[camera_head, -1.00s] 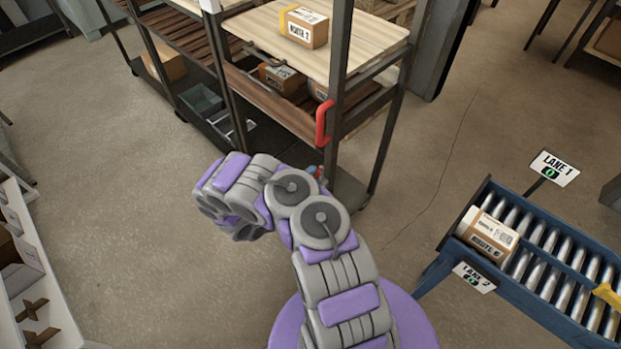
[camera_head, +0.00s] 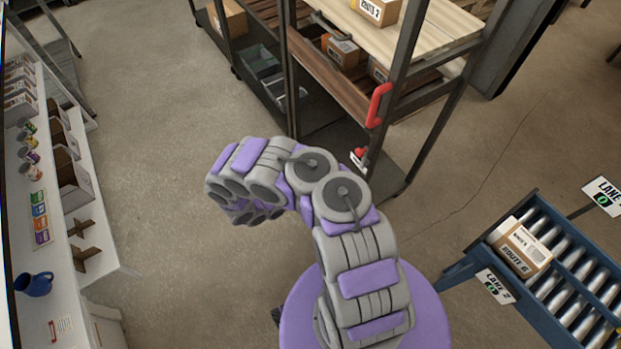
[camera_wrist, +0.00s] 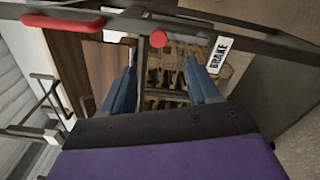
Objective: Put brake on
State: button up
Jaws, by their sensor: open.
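The brake's round red knob (camera_wrist: 158,38) shows in the wrist view, beside a white label reading BRAKE (camera_wrist: 219,55). In the head view, a small red part with a white label (camera_head: 359,157) sits low on the cart's near post, partly behind my arm. My gripper (camera_wrist: 160,78) is open and empty in the wrist view, its two blue-grey fingers apart. The knob appears just beyond the fingertips, roughly between them; I see no contact. In the head view my arm hides the gripper.
The shelf cart (camera_head: 450,25) carries boxes and has a red handle (camera_head: 378,105) on its post. A roller conveyor (camera_head: 570,270) with a Route 6 box (camera_head: 521,250) stands at the right. A white shelf with a blue mug (camera_head: 34,284) is at the left. Floor between is clear.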

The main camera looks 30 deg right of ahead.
jog(key=a, duration=0.5)
jog(key=shift+s+a, duration=0.15)
jog(key=shift+s, duration=0.05)
jog(key=s+d+r+m+g+y, duration=0.1)
jog(key=s+d+r+m+g, duration=0.2)
jog(key=r, duration=0.8)
jog(key=s+d+r+m+g+y, duration=0.1)
jog(key=d+r+m+g, duration=0.35)
jog(key=r, duration=0.65)
jog(key=s+r+m+g+y, duration=0.1)
jog(key=s+r+g+y, duration=0.1)
jog(key=s+r+y, duration=0.55)
jog(key=s+a+r+n+t+y, duration=0.2)
jog(key=s+a+r+t+y, duration=0.1)
jog(key=s+a, duration=0.5)
jog(key=s+a+r+n+t+y, duration=0.1)
jog(key=s+a+r+t+y, duration=0.2)
jog(key=s+a+y, duration=0.2)
jog(key=s+a, duration=0.3)
jog(key=a, duration=0.2)
jog(key=shift+a+n, duration=0.35)
jog(key=shift+r+t+y, duration=0.1)
jog(key=shift+t+y, duration=0.15)
